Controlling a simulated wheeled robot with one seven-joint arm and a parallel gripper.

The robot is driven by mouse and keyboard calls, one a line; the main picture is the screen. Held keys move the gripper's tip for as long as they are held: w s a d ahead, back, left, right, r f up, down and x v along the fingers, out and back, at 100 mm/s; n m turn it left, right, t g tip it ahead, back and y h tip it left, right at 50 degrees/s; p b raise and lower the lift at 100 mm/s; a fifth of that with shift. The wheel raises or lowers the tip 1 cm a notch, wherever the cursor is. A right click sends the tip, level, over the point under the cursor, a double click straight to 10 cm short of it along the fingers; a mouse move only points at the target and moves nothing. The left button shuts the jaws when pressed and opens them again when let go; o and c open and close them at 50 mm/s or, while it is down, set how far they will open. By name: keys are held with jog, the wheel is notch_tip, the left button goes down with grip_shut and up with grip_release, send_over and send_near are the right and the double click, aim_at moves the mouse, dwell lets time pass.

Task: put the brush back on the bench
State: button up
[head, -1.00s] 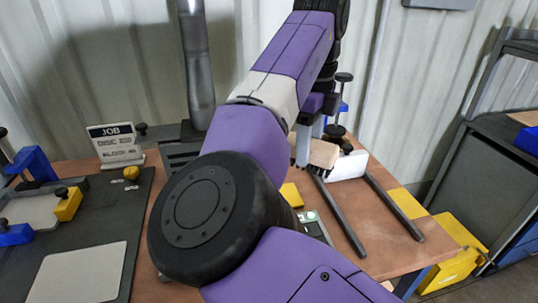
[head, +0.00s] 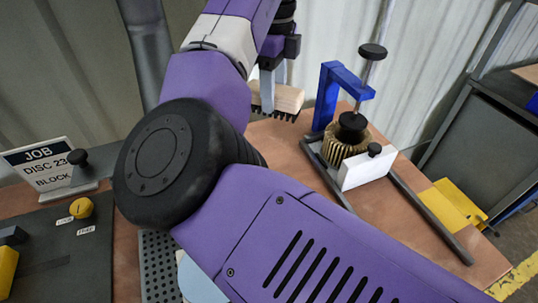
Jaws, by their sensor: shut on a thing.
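The brush (head: 287,98) has a pale wooden block and dark bristles that point down. My gripper (head: 274,90) is shut on it and holds it above the bench, near the back edge. The brush's left part is hidden behind the gripper fingers and my arm. The bench (head: 285,155) has a reddish-brown top. Bare bench top shows below and to the right of the brush.
A blue clamp (head: 328,90) with a black-knobbed screw stands right of the brush over a ribbed brown cartridge (head: 340,148). A white block (head: 366,170) and dark rails (head: 435,225) lie in front. A JOB sign (head: 40,165) stands at left.

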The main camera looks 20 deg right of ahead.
aim_at(274, 117)
notch_tip(274, 117, down, 18)
jog(key=shift+f, duration=0.25)
dwell(0.3)
jog(key=o, duration=1.3)
jog(key=shift+f, duration=0.15)
notch_tip(274, 117, up, 12)
jog(key=shift+r, duration=0.15)
